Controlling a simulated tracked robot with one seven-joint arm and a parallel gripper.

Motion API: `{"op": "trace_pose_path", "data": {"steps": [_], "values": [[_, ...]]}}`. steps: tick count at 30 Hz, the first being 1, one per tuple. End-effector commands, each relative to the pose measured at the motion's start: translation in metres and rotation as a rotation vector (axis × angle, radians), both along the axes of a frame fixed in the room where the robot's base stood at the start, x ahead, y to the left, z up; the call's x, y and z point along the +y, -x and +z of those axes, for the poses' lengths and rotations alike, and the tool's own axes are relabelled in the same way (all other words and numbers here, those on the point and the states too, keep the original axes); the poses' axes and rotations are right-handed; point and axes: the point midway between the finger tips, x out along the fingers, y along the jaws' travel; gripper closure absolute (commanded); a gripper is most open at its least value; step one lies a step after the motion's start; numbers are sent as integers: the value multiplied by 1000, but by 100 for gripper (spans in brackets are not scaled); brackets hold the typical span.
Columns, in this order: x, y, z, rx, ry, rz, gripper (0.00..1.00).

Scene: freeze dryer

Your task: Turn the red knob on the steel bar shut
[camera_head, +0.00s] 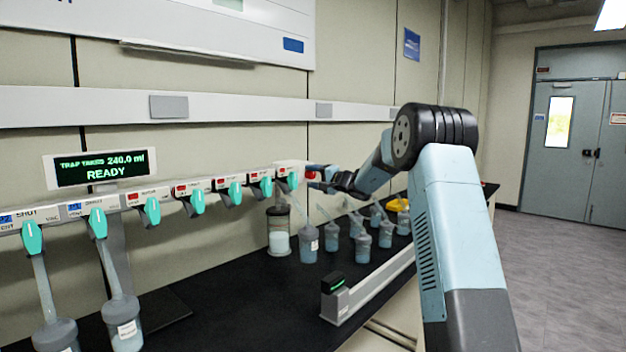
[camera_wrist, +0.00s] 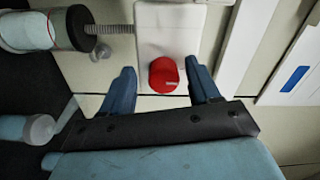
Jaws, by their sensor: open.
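The red knob (camera_wrist: 163,75) sits on the end face of the pale steel bar (camera_wrist: 150,35), between the two fingers of my gripper (camera_wrist: 163,88) in the wrist view. The fingers are open, with a gap on each side of the knob, and do not appear to touch it. In the head view the red knob (camera_head: 311,175) shows at the right end of the steel bar (camera_head: 165,190), with my gripper (camera_head: 318,178) right beside it. My fingers are small and partly lost against the knob there.
Several teal valve handles (camera_head: 152,210) line the bar, some with flasks below. A display (camera_head: 98,168) reads READY. Several flasks (camera_head: 362,248) and a yellow item (camera_head: 397,204) stand on the black bench (camera_head: 240,310).

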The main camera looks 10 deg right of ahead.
Motion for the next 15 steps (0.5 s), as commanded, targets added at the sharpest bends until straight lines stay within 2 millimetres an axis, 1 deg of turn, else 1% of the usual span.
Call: {"op": "trace_pose_path", "data": {"steps": [4, 7, 11, 15], "values": [[-4, 4, 1, -1, -1, -1, 39], [-10, 13, 1, -1, -1, -2, 39], [-24, 31, 1, -1, -1, -2, 39], [-40, 54, 1, -1, 1, -2, 39]]}}
